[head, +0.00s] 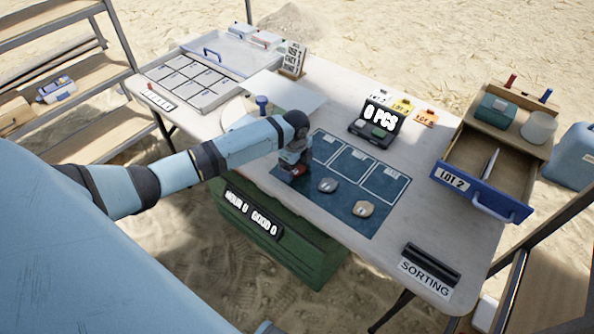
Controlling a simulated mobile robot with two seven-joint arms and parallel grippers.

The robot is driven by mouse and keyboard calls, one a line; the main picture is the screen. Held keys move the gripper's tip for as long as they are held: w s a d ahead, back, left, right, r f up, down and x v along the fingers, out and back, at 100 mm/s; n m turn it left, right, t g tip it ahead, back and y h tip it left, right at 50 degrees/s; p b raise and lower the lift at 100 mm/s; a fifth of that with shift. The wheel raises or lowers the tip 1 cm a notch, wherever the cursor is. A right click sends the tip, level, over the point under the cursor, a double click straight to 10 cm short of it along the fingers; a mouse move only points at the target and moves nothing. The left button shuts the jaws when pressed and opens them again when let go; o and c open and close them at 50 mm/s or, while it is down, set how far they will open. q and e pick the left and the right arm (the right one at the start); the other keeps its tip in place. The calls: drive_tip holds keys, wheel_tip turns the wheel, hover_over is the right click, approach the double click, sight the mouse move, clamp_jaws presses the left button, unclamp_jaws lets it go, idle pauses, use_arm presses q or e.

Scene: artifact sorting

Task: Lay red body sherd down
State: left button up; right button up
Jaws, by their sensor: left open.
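The blue sorting mat (337,218) with white-outlined boxes lies on the table. My left gripper (291,176) points down over the mat's left end, low and close to its surface; its jaws are open. A small reddish patch shows at the fingertips, but I cannot tell whether it is the red body sherd or part of the gripper. A grey sherd (328,186) lies on the mat to the right of the gripper, and a tan sherd (363,209) lies further right. My right gripper is not in view.
A counter display (378,121) reading "0 PCS" stands behind the mat. An open "LOT 2" drawer (484,196) is at right and a "SORTING" sign (428,272) at the front right. A compartment tray (190,82) is at back left. A green crate (285,240) stands below the table edge.

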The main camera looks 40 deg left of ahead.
use_arm(q)
drive_tip(key=shift+f, duration=0.3)
drive_tip(key=c, duration=1)
drive_tip(key=shift+o, duration=0.2)
drive_tip(key=shift+r, duration=0.1)
